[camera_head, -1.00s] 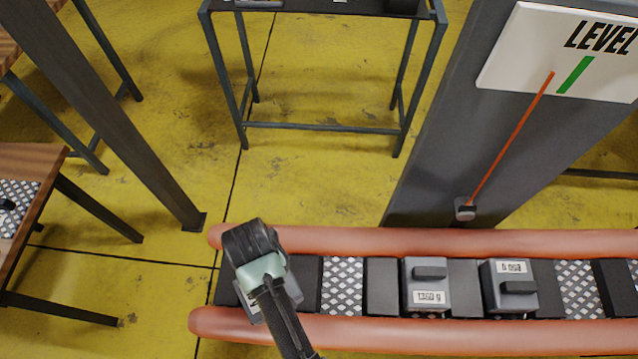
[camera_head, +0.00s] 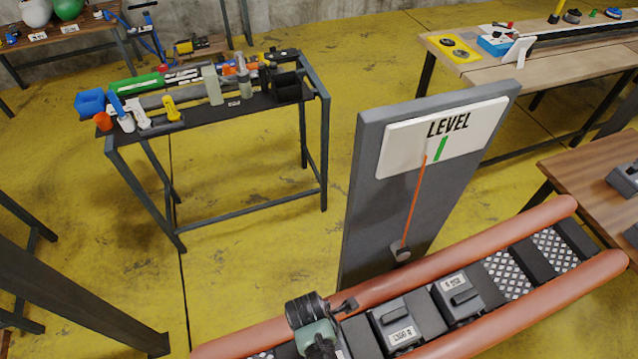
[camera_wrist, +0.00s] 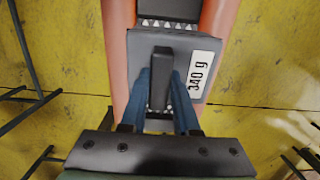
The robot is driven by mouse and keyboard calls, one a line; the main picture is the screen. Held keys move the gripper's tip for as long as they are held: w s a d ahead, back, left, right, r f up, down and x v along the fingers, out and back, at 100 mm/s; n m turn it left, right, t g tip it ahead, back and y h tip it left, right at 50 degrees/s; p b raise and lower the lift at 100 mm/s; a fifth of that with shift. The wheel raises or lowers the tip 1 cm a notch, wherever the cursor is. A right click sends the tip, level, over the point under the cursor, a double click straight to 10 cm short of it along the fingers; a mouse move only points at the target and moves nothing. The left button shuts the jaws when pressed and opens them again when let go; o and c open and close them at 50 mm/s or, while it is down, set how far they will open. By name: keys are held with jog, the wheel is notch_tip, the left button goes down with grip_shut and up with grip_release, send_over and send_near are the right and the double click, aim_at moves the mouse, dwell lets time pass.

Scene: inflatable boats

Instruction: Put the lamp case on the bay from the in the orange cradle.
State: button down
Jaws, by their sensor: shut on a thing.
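My gripper (camera_head: 312,312) is over the near part of the orange-sided cradle (camera_head: 490,240). In the wrist view its blue fingers (camera_wrist: 161,90) are shut on the dark handle of a grey case (camera_wrist: 143,48) with a white label ending in "340 g". In the head view this case is mostly hidden behind my gripper. Whether it touches the cradle floor or hangs above it I cannot tell. Two other grey labelled cases, one nearer (camera_head: 392,318) and one farther (camera_head: 458,297), sit in the cradle to the right. No label names a lamp case.
A grey post with a LEVEL board (camera_head: 442,138) stands behind the cradle; its red pointer (camera_head: 414,200) is left of the green mark. Bare diamond-plate bays (camera_head: 508,275) lie farther right. A crowded table (camera_head: 205,100) stands at back left, wooden tables at right.

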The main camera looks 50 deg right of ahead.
jog(key=shift+s+d+f+b, duration=0.1)
jog(key=shift+d+f+b, duration=0.05)
jog(key=shift+f+b, duration=1.7)
jog(key=shift+s+d+f+b, duration=0.1)
jog(key=shift+d+f+b, duration=0.05)
jog(key=shift+f+b, duration=1.7)
jog(key=shift+d+f+b, duration=0.15)
jog(key=shift+f+b, duration=0.7)
jog(key=shift+f, duration=0.2)
jog(key=shift+d+f+b, duration=0.1)
jog(key=shift+f+b, duration=0.7)
jog(key=shift+f, duration=0.25)
jog(key=c, duration=0.6)
grip_release()
jog(key=shift+s, duration=0.1)
jog(key=r, duration=0.4)
jog(key=r+p, duration=0.1)
jog(key=r, duration=0.3)
jog(key=a+r, duration=0.1)
jog(key=r, duration=0.4)
jog(key=shift+w+a, duration=0.1)
jog(key=shift+w, duration=0.25)
